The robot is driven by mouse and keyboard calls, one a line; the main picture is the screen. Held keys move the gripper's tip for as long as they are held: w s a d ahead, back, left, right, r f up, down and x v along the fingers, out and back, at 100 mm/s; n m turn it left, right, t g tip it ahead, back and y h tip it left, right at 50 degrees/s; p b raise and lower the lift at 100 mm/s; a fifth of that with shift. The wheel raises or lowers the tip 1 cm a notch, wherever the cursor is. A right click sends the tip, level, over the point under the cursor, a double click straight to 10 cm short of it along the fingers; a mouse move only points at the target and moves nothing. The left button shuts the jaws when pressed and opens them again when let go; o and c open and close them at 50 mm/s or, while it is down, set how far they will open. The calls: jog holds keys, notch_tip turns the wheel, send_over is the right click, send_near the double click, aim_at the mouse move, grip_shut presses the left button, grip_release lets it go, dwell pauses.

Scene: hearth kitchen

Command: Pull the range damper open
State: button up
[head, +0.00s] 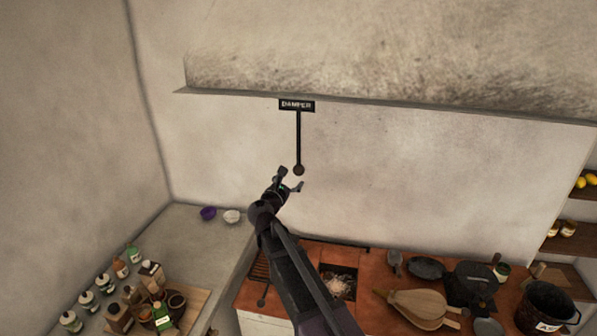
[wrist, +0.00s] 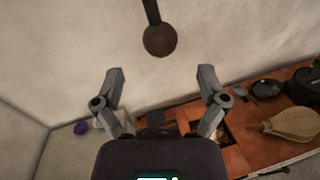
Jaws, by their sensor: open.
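The damper is a dark rod (head: 298,138) hanging down the wall under a black plate (head: 297,105) lettered "DAMPER". A round brown knob (head: 299,170) is at its lower end. In the wrist view the knob (wrist: 160,40) is centred ahead of the fingertips, with part of the rod above it. My gripper (head: 289,180) is open and empty, just below the knob. In the wrist view the fingers (wrist: 161,76) are spread wide, one to each side and below the knob. The knob looks apart from both fingers.
A sooty hood (head: 380,60) juts out above the plate. Below is a red-brown range top (head: 375,265) with an open fire hole (head: 338,283), bellows (head: 420,306), pans and a black pot (head: 545,308). Bottles crowd the left counter (head: 190,245). The wall around the knob is clear.

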aim_at(296, 173)
jog(key=shift+x, duration=3.4)
grip_shut()
